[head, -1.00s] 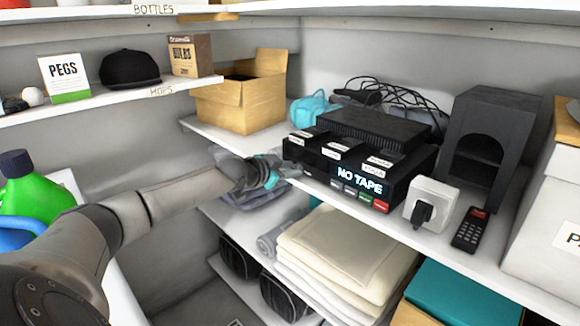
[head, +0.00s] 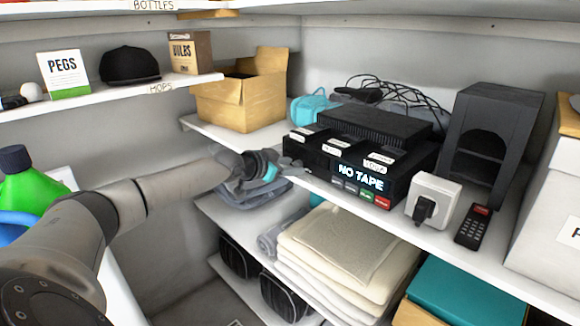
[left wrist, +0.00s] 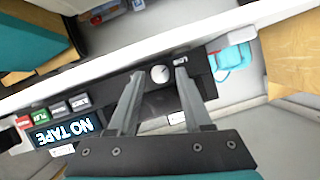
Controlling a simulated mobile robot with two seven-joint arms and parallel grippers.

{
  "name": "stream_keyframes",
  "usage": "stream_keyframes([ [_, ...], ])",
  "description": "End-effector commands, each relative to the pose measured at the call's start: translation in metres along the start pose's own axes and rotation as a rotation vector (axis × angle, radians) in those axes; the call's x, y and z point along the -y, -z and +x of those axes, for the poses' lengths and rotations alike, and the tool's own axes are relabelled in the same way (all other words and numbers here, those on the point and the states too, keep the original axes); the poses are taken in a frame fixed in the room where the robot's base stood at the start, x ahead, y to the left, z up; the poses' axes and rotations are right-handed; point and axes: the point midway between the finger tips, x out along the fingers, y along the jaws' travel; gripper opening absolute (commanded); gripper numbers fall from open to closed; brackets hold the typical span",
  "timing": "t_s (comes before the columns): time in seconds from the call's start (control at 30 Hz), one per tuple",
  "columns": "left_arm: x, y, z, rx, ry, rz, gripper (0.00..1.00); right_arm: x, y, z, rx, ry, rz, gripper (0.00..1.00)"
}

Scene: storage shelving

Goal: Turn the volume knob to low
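The black tape deck (head: 350,158) sits on the middle shelf, its display reading "NO TAPE". My left gripper (head: 292,166) is at the deck's left front end in the head view and hides the knob there. In the left wrist view my left gripper (left wrist: 160,72) is open, with one finger on each side of the knob. I cannot tell whether the fingers touch it. My right gripper is not in view.
A white socket box with a black plug (head: 433,199), a remote (head: 474,227) and a black speaker (head: 490,135) stand right of the deck. A cardboard box (head: 243,92) is behind left. Folded towels (head: 335,245) lie on the shelf below.

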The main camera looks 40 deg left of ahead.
Motion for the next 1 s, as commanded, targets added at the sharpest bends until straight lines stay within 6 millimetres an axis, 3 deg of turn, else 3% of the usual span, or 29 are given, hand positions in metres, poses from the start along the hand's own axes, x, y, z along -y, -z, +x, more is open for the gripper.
stream_keyframes([
  [0.47,0.001,-0.001,-0.005,0.001,0.002,0.002,0.59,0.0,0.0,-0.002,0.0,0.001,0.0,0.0],
  [1.0,0.001,-0.001,-0.049,0.004,0.002,0.005,0.59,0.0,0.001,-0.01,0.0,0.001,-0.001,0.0],
])
